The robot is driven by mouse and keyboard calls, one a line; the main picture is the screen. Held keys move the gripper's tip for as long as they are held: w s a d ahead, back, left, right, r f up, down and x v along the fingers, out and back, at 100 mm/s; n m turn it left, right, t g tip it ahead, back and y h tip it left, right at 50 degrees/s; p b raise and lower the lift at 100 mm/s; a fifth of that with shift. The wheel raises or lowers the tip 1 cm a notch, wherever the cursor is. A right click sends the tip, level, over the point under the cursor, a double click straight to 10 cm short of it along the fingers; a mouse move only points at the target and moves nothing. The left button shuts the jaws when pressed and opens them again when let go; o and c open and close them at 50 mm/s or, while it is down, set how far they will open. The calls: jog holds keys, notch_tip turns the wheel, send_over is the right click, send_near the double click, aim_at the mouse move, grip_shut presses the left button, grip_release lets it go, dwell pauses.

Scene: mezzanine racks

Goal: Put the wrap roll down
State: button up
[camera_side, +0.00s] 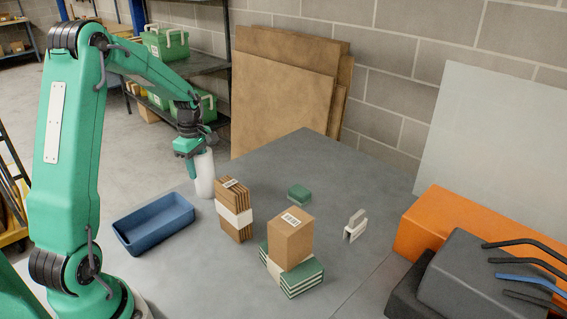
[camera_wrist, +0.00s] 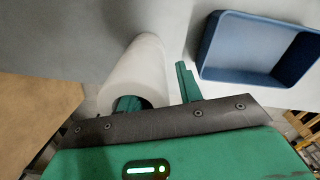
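The wrap roll (camera_side: 204,175) is a white cylinder that stands upright near the table's far left edge, and its base appears to rest on the table. In the wrist view the roll (camera_wrist: 143,70) is seen from its end, left of centre. My gripper (camera_side: 196,156) is at the top of the roll. In the wrist view one finger overlaps the roll's near end; I cannot tell whether it is inside the core. The other finger is to the right of the roll, with a visible gap between. My gripper (camera_wrist: 158,92) looks open.
A blue tray (camera_side: 153,223) lies left of the roll. A banded cardboard bundle (camera_side: 234,210) stands close on the right. A brown box (camera_side: 290,238) sits on banded green-and-white pieces (camera_side: 296,279). A green block (camera_side: 299,194) and a pale clip-like object (camera_side: 355,226) are farther right.

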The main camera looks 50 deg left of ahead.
notch_tip(320, 180, up, 12)
dwell(0.6)
dwell(0.5)
jog(key=shift+d+r, duration=0.2)
jog(key=shift+d, duration=0.1)
jog(key=s+d+r+m+t, duration=0.2)
jog(key=s+d+m, duration=0.5)
jog(key=d+m, duration=0.4)
jog(key=s+d+r+m+t, duration=0.1)
jog(key=s+d+m+t, duration=0.2)
jog(key=s+d+m, duration=0.5)
jog(key=shift+s+d+r+m+t, duration=0.2)
jog(key=shift+d+r+m+t, duration=0.15)
jog(key=shift+d+m, duration=1.65)
jog(key=shift+d, duration=0.2)
